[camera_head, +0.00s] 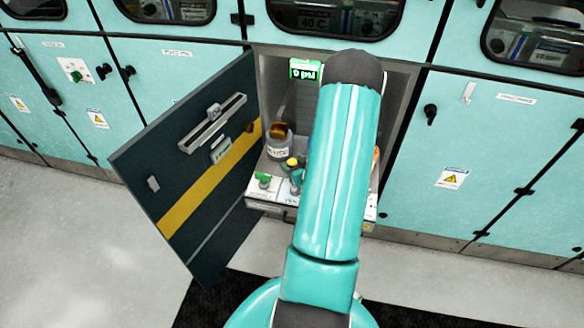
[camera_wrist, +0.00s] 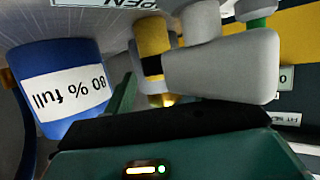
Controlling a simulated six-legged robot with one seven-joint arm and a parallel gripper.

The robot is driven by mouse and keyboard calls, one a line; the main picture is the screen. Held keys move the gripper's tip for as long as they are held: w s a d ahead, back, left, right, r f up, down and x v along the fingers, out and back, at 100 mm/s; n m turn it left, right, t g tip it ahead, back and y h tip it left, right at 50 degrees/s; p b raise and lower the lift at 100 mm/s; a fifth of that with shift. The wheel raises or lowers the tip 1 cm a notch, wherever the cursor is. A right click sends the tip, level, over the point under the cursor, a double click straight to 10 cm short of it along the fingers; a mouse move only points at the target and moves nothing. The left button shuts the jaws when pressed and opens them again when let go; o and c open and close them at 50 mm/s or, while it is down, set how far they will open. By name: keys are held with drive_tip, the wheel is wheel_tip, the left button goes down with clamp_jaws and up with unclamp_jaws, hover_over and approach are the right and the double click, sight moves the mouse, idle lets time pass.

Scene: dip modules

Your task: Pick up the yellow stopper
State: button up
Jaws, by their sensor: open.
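A small rounded yellow piece (camera_head: 292,162), which looks like the yellow stopper, sits among the items in the open compartment in the head view, just left of my arm. In the wrist view, a small bit of yellow (camera_wrist: 168,100) shows just beyond the dark edge of my gripper; I cannot tell if it is the same piece. My gripper (camera_wrist: 160,118) is open at the bottom of the wrist view, with its fingertips not clearly shown.
A blue container (camera_wrist: 70,85) marked "80 % full" stands left in the wrist view, near a large grey rounded shape (camera_wrist: 220,70). A jar with a brown top (camera_head: 280,145) and a green knob (camera_head: 263,179) are in the compartment. The open dark door (camera_head: 175,165) bounds its left side.

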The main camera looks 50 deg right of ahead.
drive_tip(key=c, duration=1.1)
drive_tip(key=shift+w+r, duration=0.1)
